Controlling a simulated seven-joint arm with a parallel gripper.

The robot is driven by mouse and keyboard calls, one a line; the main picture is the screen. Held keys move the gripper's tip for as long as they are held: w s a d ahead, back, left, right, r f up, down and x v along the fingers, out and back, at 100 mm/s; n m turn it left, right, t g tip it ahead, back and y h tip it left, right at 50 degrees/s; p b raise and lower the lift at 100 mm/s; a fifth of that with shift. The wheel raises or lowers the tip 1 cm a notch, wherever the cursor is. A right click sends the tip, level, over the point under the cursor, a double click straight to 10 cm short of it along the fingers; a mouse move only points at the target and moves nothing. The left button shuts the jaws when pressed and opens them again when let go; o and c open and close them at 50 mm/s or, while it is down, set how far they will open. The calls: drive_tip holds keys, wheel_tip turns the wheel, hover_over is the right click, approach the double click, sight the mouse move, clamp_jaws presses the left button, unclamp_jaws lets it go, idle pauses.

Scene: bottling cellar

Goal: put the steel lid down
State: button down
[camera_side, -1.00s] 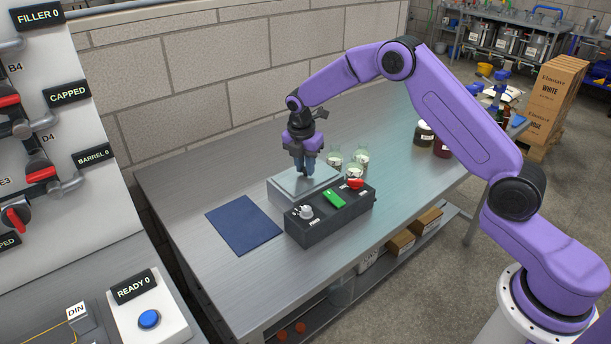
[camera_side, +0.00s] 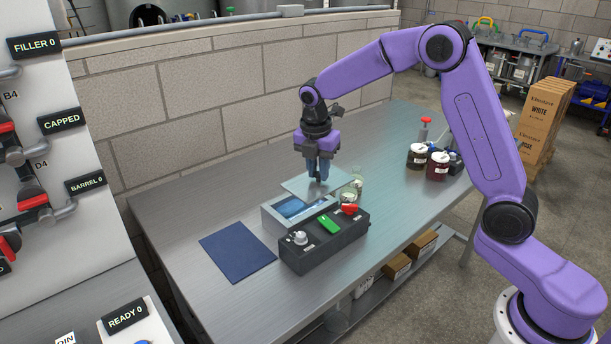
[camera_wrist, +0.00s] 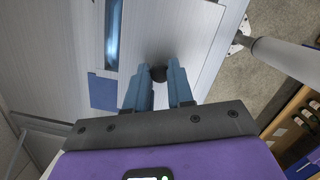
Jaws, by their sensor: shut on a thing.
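The steel lid (camera_side: 298,186) is a flat, pale plate, raised above the open metal bath (camera_side: 270,221) and a little to its right and back. Blue shows inside the bath's opening. My gripper (camera_side: 318,179) points down and is shut on the lid's small dark knob. In the wrist view the knob (camera_wrist: 158,73) sits between the blue fingertips, with the pale lid (camera_wrist: 180,35) beyond it and part of the bath's blue opening (camera_wrist: 113,35) to its left. A dark blue mat (camera_side: 237,252) lies flat and bare left of the bath; it also shows in the wrist view (camera_wrist: 103,92).
A dark control box (camera_side: 325,243) with a pale knob, green switch and red knob stands right in front of the bath. Small glass jars (camera_side: 357,187) stand close behind the lid's right side. Dark jars (camera_side: 437,167) stand farther right. The table's left end is clear.

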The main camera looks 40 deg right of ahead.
drive_tip(key=s+r, duration=0.3)
drive_tip(key=s, duration=0.4)
drive_tip(key=w+a+f+n+t, duration=0.1)
drive_tip(key=w+a+f+n, duration=0.35)
drive_tip(key=w+a, duration=0.45)
drive_tip(key=w+a+f+n, duration=0.4)
drive_tip(key=w+a+f, duration=0.3)
drive_tip(key=a, duration=0.4)
drive_tip(key=shift+y, duration=0.5)
drive_tip(key=shift+w+d+f, duration=0.1)
drive_tip(key=shift+w+f, duration=0.1)
drive_tip(key=shift+f, duration=1.95)
drive_tip(key=shift+w+d+f, duration=0.1)
drive_tip(key=shift+w+f, duration=0.05)
drive_tip(key=shift+f, duration=2)
drive_tip(key=shift+f, duration=0.15)
drive_tip(key=c, duration=1)
unclamp_jaws()
drive_tip(key=shift+n, duration=0.25)
